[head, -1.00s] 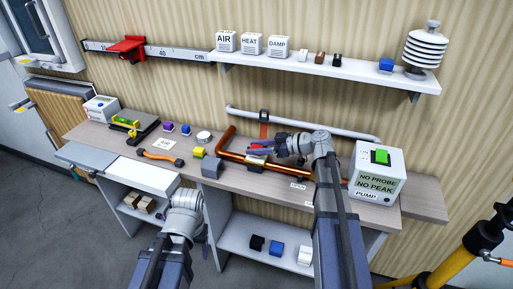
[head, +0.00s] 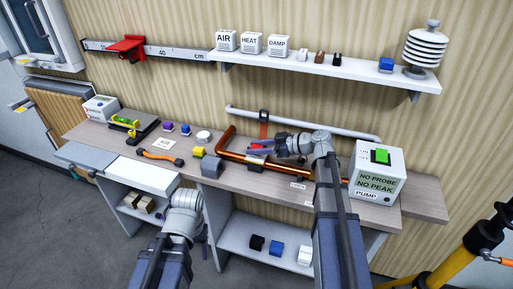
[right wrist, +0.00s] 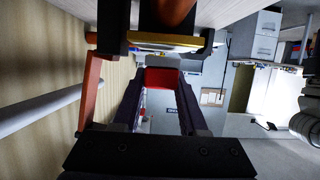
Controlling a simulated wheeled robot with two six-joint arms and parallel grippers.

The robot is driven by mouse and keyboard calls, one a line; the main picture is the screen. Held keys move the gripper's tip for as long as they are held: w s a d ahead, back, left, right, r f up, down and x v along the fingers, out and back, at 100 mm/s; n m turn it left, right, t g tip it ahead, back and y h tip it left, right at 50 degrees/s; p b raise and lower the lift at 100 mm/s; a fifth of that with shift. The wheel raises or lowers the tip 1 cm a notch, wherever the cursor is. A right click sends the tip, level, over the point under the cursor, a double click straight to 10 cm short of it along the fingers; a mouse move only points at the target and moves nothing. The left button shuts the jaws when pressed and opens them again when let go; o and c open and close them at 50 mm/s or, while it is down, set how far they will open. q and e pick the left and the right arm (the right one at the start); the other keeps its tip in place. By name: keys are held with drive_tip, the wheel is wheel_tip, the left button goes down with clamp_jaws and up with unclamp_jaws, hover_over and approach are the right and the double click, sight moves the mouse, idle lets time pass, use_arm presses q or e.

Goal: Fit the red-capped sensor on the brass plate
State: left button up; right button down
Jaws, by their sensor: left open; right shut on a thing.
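My right gripper (head: 262,148) is shut on the red-capped sensor (right wrist: 162,78), whose red cap shows between the fingers in the right wrist view. The rest of the sensor is mostly hidden. The brass plate (right wrist: 175,40) shows there as a gold strip by the copper pipe, close beyond the red cap. I cannot tell whether the sensor touches it. In the head view the fingers are just above the pipe and largely cover the plate. My left gripper (head: 204,235) is open, low in front of the bench and partly hidden by its own wrist.
The copper pipe (head: 275,172) runs along the bench (head: 330,195). The pump box (head: 376,174) stands right of my right arm. A grey block (head: 212,167), a yellow cube (head: 198,152) and an orange-handled tool (head: 160,156) lie to the left. A grey pipe (head: 300,122) crosses the wall behind.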

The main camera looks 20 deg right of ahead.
drive_tip(key=shift+f+b, duration=0.35)
drive_tip(key=shift+f, duration=0.05)
idle(0.4)
unclamp_jaws()
idle(0.5)
drive_tip(key=shift+r, duration=0.1)
drive_tip(key=shift+r+p, duration=3.5)
drive_tip(key=shift+p, duration=0.05)
drive_tip(key=shift+f, duration=0.1)
